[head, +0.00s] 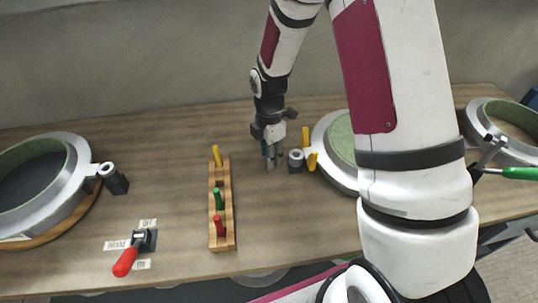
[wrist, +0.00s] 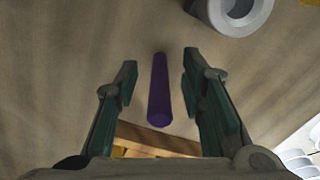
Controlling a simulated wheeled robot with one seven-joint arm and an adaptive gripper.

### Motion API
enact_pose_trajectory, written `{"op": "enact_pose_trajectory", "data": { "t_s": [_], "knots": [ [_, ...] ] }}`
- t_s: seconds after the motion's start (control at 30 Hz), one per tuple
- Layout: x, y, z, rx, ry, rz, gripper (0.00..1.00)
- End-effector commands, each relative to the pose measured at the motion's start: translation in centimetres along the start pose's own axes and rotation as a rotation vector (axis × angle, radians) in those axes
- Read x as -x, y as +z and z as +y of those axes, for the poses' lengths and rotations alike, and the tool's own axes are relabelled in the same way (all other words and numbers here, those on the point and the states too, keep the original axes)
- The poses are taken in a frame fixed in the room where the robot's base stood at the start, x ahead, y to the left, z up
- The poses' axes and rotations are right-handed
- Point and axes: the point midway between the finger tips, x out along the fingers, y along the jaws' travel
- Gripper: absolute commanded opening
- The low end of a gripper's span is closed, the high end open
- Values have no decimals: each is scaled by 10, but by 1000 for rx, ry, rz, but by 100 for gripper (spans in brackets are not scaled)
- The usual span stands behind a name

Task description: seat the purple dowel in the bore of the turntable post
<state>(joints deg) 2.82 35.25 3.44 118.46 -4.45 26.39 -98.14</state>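The purple dowel (wrist: 160,90) shows in the wrist view between the two fingers of my gripper (wrist: 159,68), roughly in line with them. A gap shows on each side of it, so my gripper looks open around it, not touching. I cannot tell whether its far end touches the table. In the head view my gripper (head: 272,160) points down at the table, just left of the grey post (head: 296,158) beside the right turntable (head: 330,150). I cannot make out the dowel there. The post's dark open bore shows in the wrist view (wrist: 238,10), with no dowel in it.
A wooden rack (head: 230,232) holds yellow, green and red pegs, left of my gripper. Yellow clamps (head: 310,160) stand right beside the post. A left mould (head: 80,185) has a similar post (head: 108,170). A red-handled brake lever (head: 125,262) is at front left.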

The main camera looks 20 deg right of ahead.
Motion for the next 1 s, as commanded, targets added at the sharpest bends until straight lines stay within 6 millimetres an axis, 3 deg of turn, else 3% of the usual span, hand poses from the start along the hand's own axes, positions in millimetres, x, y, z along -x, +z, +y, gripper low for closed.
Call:
{"op": "enact_pose_trajectory", "data": {
  "t_s": [0.03, 0.2, 0.67, 1.0],
  "knots": [
    [0, 0, 0, 0, 0, 0, 36],
    [0, 0, 0, 0, 0, 0, 0],
    [3, 0, 0, 0, 1, 0, 0],
    [38, -1, -2, -1, 1, -1, 0]
  ]
}}
